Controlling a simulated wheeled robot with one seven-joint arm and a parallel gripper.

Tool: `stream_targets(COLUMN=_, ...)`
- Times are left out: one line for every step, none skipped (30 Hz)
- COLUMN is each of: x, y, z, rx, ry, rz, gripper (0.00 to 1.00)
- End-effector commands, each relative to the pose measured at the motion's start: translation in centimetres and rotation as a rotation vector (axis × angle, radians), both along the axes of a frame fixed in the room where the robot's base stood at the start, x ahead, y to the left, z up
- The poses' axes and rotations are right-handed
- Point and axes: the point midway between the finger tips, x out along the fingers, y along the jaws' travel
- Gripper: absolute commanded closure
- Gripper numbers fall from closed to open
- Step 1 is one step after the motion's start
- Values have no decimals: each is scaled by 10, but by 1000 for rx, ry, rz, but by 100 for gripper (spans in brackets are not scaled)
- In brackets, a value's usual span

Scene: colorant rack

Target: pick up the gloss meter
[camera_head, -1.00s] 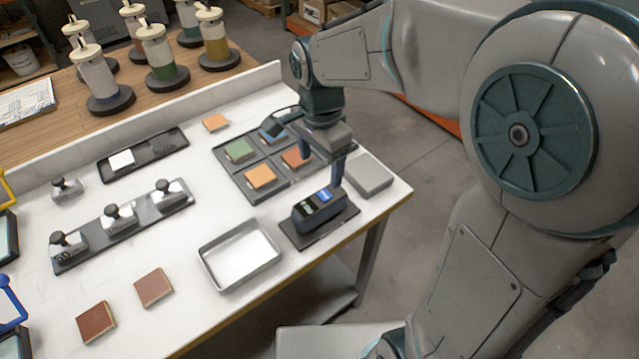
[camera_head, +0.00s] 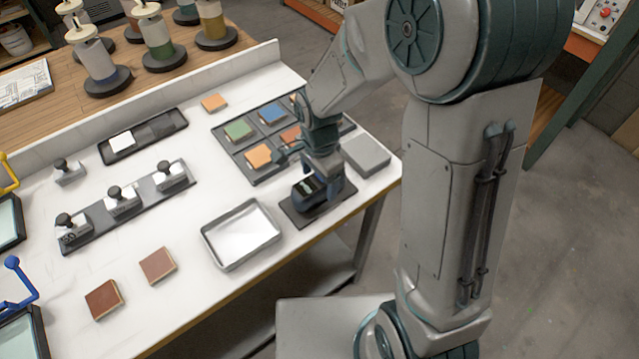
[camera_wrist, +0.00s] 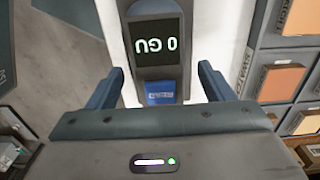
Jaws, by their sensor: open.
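The gloss meter (camera_head: 307,189) is a dark box-shaped device standing on a dark pad (camera_head: 292,215) near the table's right front edge. In the wrist view the gloss meter (camera_wrist: 158,73) shows a display reading "0 GU", upside down, and a blue button. My gripper (camera_head: 322,178) is low over it, pointing down, and hides part of it in the head view. In the wrist view my gripper (camera_wrist: 160,88) is open, with one finger on each side of the meter's body. White gaps show between the fingers and the meter.
A tray of coloured tiles (camera_head: 262,178) lies just behind the meter. A flat grey block (camera_head: 366,155) is close on the right. An empty metal tray (camera_head: 205,239) is at the left. Two brown tiles, the nearer one (camera_head: 104,299), lie farther left on open white tabletop.

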Motion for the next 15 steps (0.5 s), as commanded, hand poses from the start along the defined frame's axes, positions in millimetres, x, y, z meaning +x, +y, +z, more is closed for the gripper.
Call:
stream_targets(x=-1, y=0, z=-6, rx=-1, ry=3, rz=1, gripper=25)
stream_targets(x=-1, y=0, z=-9, rx=-1, ry=4, rz=1, gripper=25)
stream_targets(x=-1, y=0, z=-12, rx=0, ry=2, rz=0, gripper=25)
stream_targets(x=-1, y=0, z=-14, rx=0, ry=2, rz=0, gripper=25)
stream_targets(x=-1, y=0, z=-15, rx=0, ry=2, rz=0, gripper=25)
stream_targets(x=-1, y=0, z=-17, rx=0, ry=1, rz=0, gripper=25)
stream_targets(x=-1, y=1, z=-17, rx=0, ry=1, rz=0, gripper=25)
stream_targets(x=0, y=1, z=-17, rx=1, ry=1, rz=0, gripper=25)
stream_targets(x=0, y=1, z=-18, rx=0, ry=0, rz=0, gripper=25)
stream_targets(x=0, y=1, z=-17, rx=0, ry=0, rz=0, gripper=25)
stream_targets(x=0, y=0, z=-17, rx=0, ry=0, rz=0, gripper=25)
stream_targets(x=0, y=0, z=-17, rx=0, ry=0, rz=0, gripper=25)
stream_targets(x=0, y=0, z=-17, rx=0, ry=0, rz=0, gripper=25)
stream_targets(x=0, y=0, z=-17, rx=0, ry=0, rz=0, gripper=34)
stream_targets(x=0, y=1, z=-17, rx=0, ry=0, rz=0, gripper=45)
